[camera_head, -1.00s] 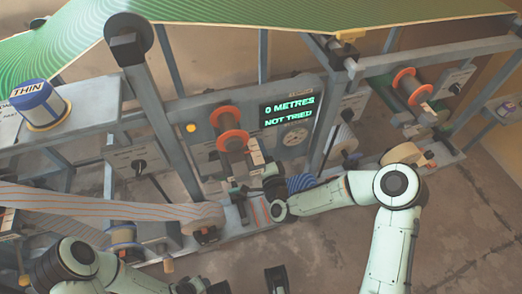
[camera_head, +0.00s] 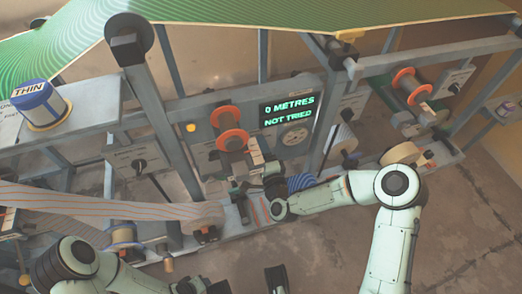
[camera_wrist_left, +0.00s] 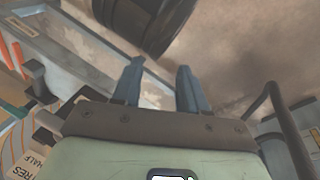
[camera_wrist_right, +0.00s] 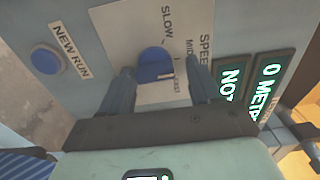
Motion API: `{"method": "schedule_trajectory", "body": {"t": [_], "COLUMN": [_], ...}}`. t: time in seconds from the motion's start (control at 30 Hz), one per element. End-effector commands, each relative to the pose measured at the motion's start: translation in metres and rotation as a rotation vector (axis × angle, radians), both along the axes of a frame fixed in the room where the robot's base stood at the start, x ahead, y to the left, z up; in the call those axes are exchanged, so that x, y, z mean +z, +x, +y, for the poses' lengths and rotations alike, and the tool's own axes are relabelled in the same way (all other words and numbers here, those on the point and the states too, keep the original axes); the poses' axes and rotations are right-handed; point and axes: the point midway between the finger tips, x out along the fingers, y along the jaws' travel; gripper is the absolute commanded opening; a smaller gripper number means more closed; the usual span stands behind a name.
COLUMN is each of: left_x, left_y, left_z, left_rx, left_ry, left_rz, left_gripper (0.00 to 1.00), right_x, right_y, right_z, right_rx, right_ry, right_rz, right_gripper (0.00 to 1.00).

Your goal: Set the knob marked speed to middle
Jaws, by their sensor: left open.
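The speed knob (camera_wrist_right: 154,64) is a blue round knob on a pale plate lettered SPEED, SLOW and MID in the right wrist view. A small light mark shows on its lower right edge, toward a partly hidden label. My right gripper (camera_wrist_right: 158,72) is open, with one finger on each side of the knob; whether either finger touches it I cannot tell. In the head view its arm reaches in from the right to the panel, and I cannot make out the knob there. My left gripper (camera_wrist_left: 160,70) is open and empty in the left wrist view.
A screen (camera_head: 289,111) reads 0 METRES, NOT TRIED. A blue button (camera_wrist_right: 45,60) marked NEW RUN lies left of the knob plate. An orange-rimmed roller (camera_head: 232,138) and a striped web (camera_head: 110,203) stand near my arms. Bare floor (camera_head: 330,240) lies in front.

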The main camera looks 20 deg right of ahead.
Motion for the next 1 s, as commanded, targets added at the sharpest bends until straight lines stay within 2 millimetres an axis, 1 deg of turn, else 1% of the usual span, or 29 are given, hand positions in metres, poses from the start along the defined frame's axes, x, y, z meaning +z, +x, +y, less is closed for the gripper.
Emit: {"method": "schedule_trajectory", "body": {"t": [0.27,0.37,0.43,0.57,0.8,0.9,0.93,1.0], "left_x": [0.0,0.001,0.002,0.007,0.013,0.014,0.017,0.023], "left_y": [0.0,0.0,-0.002,-0.008,-0.016,-0.018,-0.02,-0.028], "left_z": [0.0,0.0,-0.001,-0.004,-0.008,-0.009,-0.01,-0.014], "left_rx": [0.0,0.0,-0.002,-0.008,-0.018,-0.021,-0.022,-0.031], "left_ry": [0.0,0.0,-0.003,-0.01,-0.021,-0.024,-0.026,-0.037], "left_rz": [0.0,0.001,0.006,0.019,0.043,0.048,0.052,0.074], "left_gripper": [0.43,0.43,0.43,0.43,0.43,0.43,0.43,0.43], "right_x": [-0.002,-0.003,-0.003,-0.002,-0.003,-0.003,-0.002,-0.001], "right_y": [-0.001,-0.005,-0.012,-0.036,-0.091,-0.109,-0.114,-0.122], "right_z": [0.0,0.001,0.001,0.0,-0.003,-0.003,-0.003,-0.004], "right_rx": [0.002,0.004,0.005,0.006,0.003,0.003,0.002,0.002], "right_ry": [-0.001,-0.001,-0.001,-0.002,-0.001,0.0,0.001,-0.001], "right_rz": [0.006,0.008,0.009,0.011,0.011,0.009,0.01,0.009], "right_gripper": [0.68,0.68,0.68,0.68,0.68,0.68,0.68,0.68]}}
